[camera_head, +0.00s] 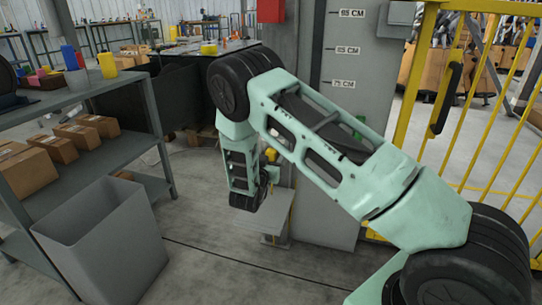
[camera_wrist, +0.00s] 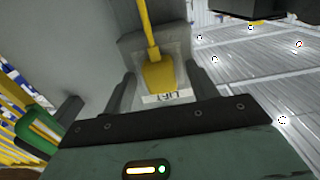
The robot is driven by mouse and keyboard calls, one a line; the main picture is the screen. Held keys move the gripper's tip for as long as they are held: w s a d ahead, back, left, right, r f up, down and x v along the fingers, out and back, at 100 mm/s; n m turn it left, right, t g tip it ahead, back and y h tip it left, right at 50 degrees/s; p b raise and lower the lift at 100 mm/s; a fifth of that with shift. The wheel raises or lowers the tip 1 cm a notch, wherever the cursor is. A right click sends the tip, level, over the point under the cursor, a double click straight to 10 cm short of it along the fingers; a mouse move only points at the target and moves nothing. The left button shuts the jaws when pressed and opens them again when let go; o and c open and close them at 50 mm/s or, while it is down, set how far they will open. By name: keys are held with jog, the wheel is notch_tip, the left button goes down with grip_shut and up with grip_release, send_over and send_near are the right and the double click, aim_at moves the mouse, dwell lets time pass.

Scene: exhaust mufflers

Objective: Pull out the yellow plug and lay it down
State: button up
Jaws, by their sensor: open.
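The yellow plug (camera_wrist: 160,76) shows in the wrist view, a wide yellow body with a thin yellow stem or cable (camera_wrist: 147,30) running from it. It sits in front of a grey housing, and a pale label with dark letters lies at its near edge. My gripper (camera_wrist: 160,70) is open, with one dark finger on each side of the plug and a gap to each. In the head view a small yellow piece (camera_head: 271,155) shows beside my arm's end, above a grey pedestal (camera_head: 268,212). My wrist hides part of this area.
A grey bin (camera_head: 100,240) stands at the left front beside a shelf (camera_head: 125,80) with cardboard boxes. A grey column (camera_head: 352,95) with height marks rises behind my arm. A yellow fence (camera_head: 480,172) closes the right side. Floor left of the pedestal is clear.

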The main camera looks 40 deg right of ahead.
dwell(0.3)
grip_shut()
jog(key=shift+s+a, duration=0.1)
jog(key=shift+p+v, duration=0.75)
jog(key=shift+v, duration=2.15)
jog(key=shift+f, duration=0.1)
